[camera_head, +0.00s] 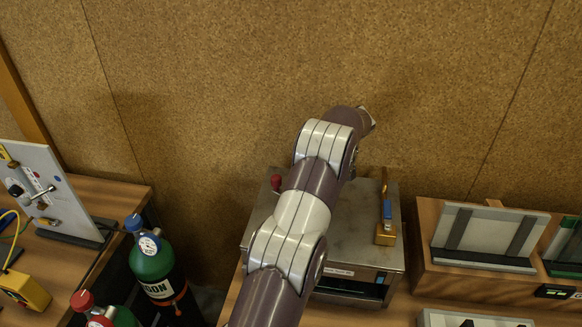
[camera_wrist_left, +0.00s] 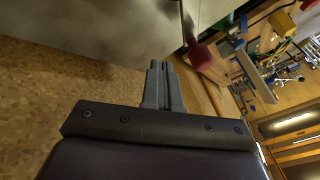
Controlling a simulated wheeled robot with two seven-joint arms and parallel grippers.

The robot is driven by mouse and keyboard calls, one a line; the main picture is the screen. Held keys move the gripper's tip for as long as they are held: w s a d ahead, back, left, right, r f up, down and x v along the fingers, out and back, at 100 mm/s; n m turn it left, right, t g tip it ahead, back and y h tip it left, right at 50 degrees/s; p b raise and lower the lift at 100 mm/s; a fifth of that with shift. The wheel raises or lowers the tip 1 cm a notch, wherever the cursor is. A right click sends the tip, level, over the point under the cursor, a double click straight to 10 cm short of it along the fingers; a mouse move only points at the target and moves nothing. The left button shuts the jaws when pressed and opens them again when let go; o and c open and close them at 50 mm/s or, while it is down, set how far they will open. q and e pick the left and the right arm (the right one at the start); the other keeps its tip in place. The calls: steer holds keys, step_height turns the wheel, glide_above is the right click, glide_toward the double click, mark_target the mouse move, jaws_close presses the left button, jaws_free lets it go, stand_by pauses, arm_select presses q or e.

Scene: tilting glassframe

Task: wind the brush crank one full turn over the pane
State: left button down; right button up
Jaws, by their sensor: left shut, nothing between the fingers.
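A red knob (camera_head: 277,183) stands at the left rear edge of a grey metal box (camera_head: 335,235). A red knob also shows in the left wrist view (camera_wrist_left: 205,54), on a dark shaft beside a pale flat surface. My left gripper (camera_wrist_left: 158,66) is shut and empty, its tips apart from that knob, to its left in the picture. In the head view my arm crosses over the box and hides the gripper's fingers. A pale pane with dark bars (camera_head: 488,232) leans in a wooden stand at the right. I cannot tell which part is the brush. My right gripper is not in view.
A cork wall (camera_head: 230,80) rises close behind. At the left are a green bottle (camera_head: 150,262) and a bench with a tilted white panel (camera_head: 45,180).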

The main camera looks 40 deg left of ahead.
arm_select(q)
steer(key=shift+s+a+r+p, duration=0.1)
steer(key=shift+s+a+p, duration=0.25)
steer(key=shift+s, duration=0.55)
steer(key=shift+s+a+p, duration=0.1)
steer(key=shift+s+a, duration=0.35)
steer(key=shift+s, duration=0.45)
steer(key=shift+w, duration=0.1)
steer(key=shift+s+r+p, duration=0.1)
steer(key=shift+s+p, duration=0.1)
steer(key=shift+p, duration=0.5)
